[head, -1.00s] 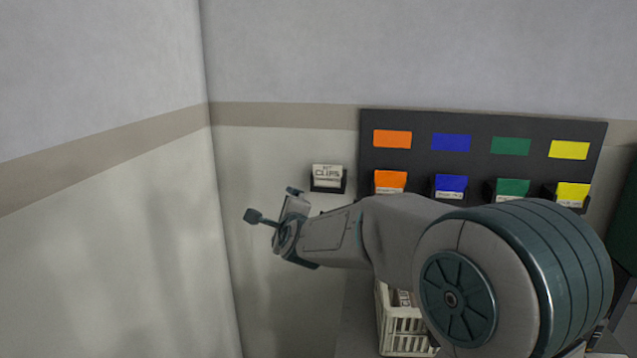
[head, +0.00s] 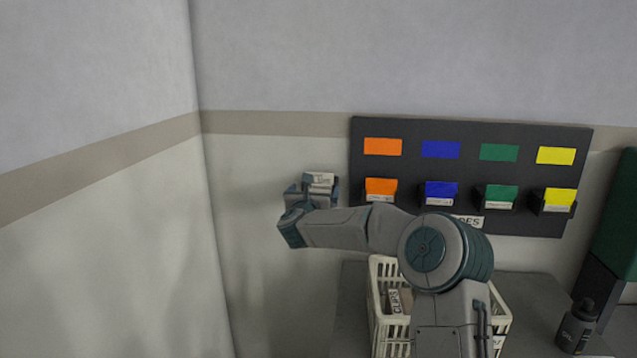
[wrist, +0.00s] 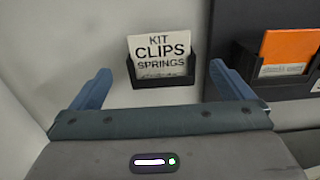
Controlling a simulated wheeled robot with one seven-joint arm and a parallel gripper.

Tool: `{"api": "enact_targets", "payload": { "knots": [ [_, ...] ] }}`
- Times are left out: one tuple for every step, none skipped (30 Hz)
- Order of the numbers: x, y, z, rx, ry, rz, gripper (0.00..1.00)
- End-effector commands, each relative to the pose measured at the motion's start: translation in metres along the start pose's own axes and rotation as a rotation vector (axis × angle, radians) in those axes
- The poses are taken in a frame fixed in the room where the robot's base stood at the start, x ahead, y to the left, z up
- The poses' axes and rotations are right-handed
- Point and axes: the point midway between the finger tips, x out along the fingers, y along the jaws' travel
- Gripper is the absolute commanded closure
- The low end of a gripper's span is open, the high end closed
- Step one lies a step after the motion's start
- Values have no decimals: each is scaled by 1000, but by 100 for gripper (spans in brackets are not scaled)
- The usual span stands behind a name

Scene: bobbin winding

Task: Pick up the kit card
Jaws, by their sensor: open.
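The kit card (wrist: 160,54) is a white card printed "KIT CLIPS SPRINGS". It stands in a small black wall holder (wrist: 164,80), left of the dark board. In the head view the card (head: 320,179) shows just above my gripper, which hides part of it and of the holder. My gripper (head: 311,187) is in front of the card. In the wrist view my gripper (wrist: 160,82) is open and empty, with one blue finger on each side of the card and holder, apart from both.
The dark board (head: 409,164) holds coloured squares and several holders with coloured cards; an orange card (wrist: 287,48) is close on the right. A white basket (head: 386,270) with a "CLIPS" card and a dark bottle (head: 575,328) stand on the grey table (head: 540,290). A wall corner is at left.

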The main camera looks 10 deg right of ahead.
Motion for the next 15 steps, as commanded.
{"api": "enact_targets", "payload": {
  "knots": [
    [6, 0, 2, 1, 1, -1, 0],
    [9, 0, 1, 0, 1, -1, 0],
    [12, 0, 1, -1, 1, -1, 0],
    [14, 0, 1, -1, 1, 0, 0],
    [15, 0, 0, -1, 1, 0, 0],
    [16, 0, 0, -2, 1, 0, 0],
    [17, 0, 0, -2, 1, 1, 0],
    [19, 0, 1, -2, 1, 1, 0],
    [21, 0, 2, -2, 1, 1, 0],
    [24, 0, 3, -2, 1, 1, 0],
    [27, 0, 3, -1, 1, 1, 0],
    [32, 0, 4, -1, 2, 1, 0],
    [36, 0, 5, 0, 2, 0, 0],
    [40, 0, 6, 0, 3, 0, 0],
    [45, 0, 7, -1, 1, -1, 0]
  ]
}}
